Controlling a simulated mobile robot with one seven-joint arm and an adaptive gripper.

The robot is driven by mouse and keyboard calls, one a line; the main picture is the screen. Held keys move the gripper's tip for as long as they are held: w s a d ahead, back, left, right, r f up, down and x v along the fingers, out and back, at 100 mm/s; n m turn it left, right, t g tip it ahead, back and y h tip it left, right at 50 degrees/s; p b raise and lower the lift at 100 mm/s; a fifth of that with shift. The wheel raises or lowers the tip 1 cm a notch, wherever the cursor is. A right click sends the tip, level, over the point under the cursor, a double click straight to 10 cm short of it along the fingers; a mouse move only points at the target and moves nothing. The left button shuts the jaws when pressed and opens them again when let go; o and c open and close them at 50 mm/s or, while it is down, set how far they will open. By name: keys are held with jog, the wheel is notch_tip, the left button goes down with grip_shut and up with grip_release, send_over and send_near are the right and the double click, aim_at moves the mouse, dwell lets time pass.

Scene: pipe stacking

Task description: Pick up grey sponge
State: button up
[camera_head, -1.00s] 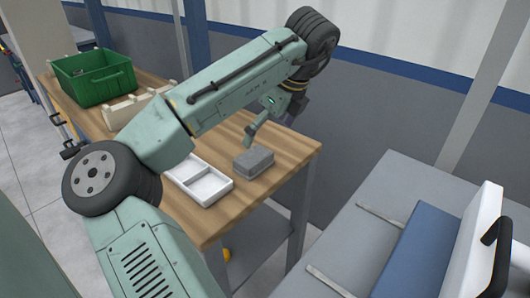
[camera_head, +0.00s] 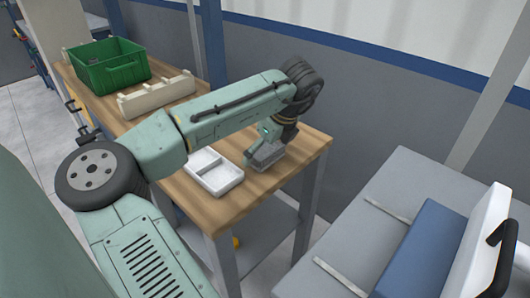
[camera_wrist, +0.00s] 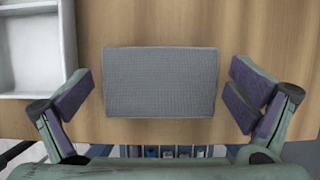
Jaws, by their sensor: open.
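The grey sponge (camera_head: 264,158) lies flat on the wooden table near its right end, partly hidden by my gripper in the head view. In the wrist view the grey sponge (camera_wrist: 160,82) is a textured rectangle in the middle of the picture. My gripper (camera_wrist: 160,98) is open, with one finger to the left of the sponge and one to the right. Gaps show between the fingers and the sponge's sides. In the head view my gripper (camera_head: 268,150) is down at the sponge.
A white divided tray (camera_head: 236,178) lies left of the sponge, and its edge (camera_wrist: 70,40) shows in the wrist view. A cream rack (camera_head: 155,96) and a green crate (camera_head: 108,68) stand farther left on the table (camera_head: 195,201). A grey bench (camera_head: 400,180) stands to the right.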

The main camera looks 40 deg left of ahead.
aim_at(265, 148)
jog(key=shift+c, duration=0.5)
jog(key=c, duration=1)
jog(key=shift+r, duration=0.1)
jog(key=shift+r, duration=0.55)
notch_tip(265, 148, up, 2)
jog(key=shift+r+b, duration=0.15)
jog(key=shift+b, duration=0.35)
jog(key=s+d, duration=0.3)
jog(key=s, duration=0.1)
jog(key=s+d+r+b, duration=0.1)
jog(key=s+d, duration=0.2)
jog(key=s, duration=0.2)
jog(key=s+d+b, duration=0.1)
jog(key=s+d, duration=0.2)
jog(key=s, duration=0.1)
jog(key=shift+s+r, duration=0.15)
jog(key=shift+r, duration=0.1)
jog(key=o, duration=0.5)
jog(key=c, duration=0.5)
